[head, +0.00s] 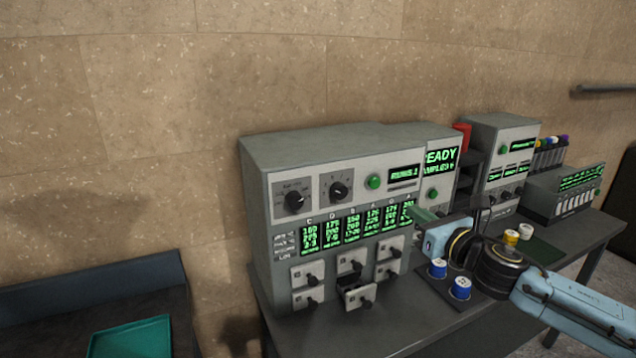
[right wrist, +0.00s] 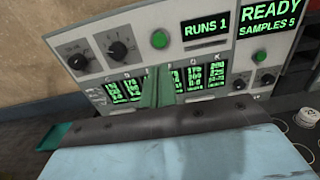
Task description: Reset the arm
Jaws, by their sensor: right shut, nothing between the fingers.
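My right arm (head: 570,300) comes in from the lower right in the head view. Its gripper (head: 415,214) is in front of the right part of the grey press machine (head: 350,150), near the green number displays. The green fingers are shut and empty. In the right wrist view the shut fingers (right wrist: 157,88) stand upright in front of the displays and hide part of them; I cannot tell whether they touch the panel. One lower drawer (head: 358,293) of the machine looks pulled out a little. My left gripper is not in view.
Blue-and-white jars (head: 460,288) stand on a dark mat beside my right wrist. A second machine (head: 502,145) and a rack with vials (head: 565,195) stand further right on the table (head: 400,325). A teal tray (head: 130,338) lies at the lower left.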

